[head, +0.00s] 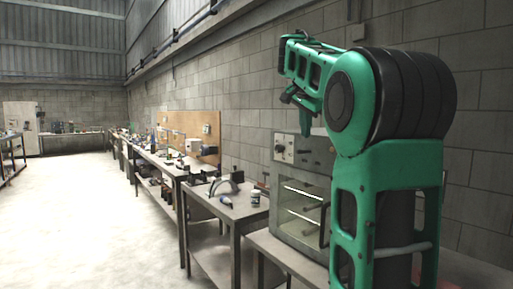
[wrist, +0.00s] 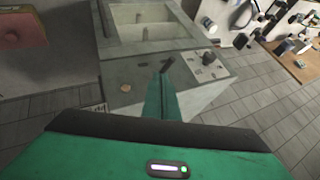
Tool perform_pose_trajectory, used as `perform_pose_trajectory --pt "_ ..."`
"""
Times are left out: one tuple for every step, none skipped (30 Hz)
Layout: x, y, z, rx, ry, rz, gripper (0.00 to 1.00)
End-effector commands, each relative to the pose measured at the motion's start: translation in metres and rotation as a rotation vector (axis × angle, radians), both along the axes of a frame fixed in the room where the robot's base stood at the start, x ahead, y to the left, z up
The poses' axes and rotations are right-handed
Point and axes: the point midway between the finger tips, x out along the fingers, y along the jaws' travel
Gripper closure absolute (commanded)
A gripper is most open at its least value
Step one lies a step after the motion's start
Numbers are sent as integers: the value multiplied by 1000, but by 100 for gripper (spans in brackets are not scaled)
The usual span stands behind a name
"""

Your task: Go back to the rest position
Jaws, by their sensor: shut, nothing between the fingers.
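My gripper (head: 305,130) hangs from my raised green arm at the right of the head view, with its fingertips pointing down. It appears in front of the upper part of a grey machine. In the wrist view my gripper (wrist: 167,72) shows as a narrow green shape with the fingers together. I see nothing held between them. I cannot tell how far the fingertips are from the machine.
The grey machine (head: 287,232) with a glass door stands on a bench at right; its control panel (wrist: 205,66) shows in the wrist view. A metal table (head: 237,212) with small tools stands beside it. The floor (head: 90,225) at left is clear.

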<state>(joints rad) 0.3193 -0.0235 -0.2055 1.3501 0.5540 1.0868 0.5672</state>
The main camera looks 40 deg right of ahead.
Motion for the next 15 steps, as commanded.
perform_pose_trajectory --pt "0 0 0 0 0 0 100" --pt "0 0 0 0 0 0 100" --pt "0 0 0 0 0 0 100" --pt "0 0 0 0 0 0 100" --pt "0 0 0 0 0 0 100" --pt "-1 0 -1 1 1 1 100" --pt "-1 1 -2 1 4 4 100" --pt "-2 2 -4 2 11 10 100" --pt "-5 4 -10 4 24 23 100" --pt "-7 7 -15 6 37 36 100" --pt "-10 11 -23 10 54 53 100" --pt "-15 16 -35 15 82 82 100" --pt "-20 22 -45 20 106 107 100" --pt "-26 28 -57 26 133 138 100" --pt "-34 37 -75 34 171 179 100"
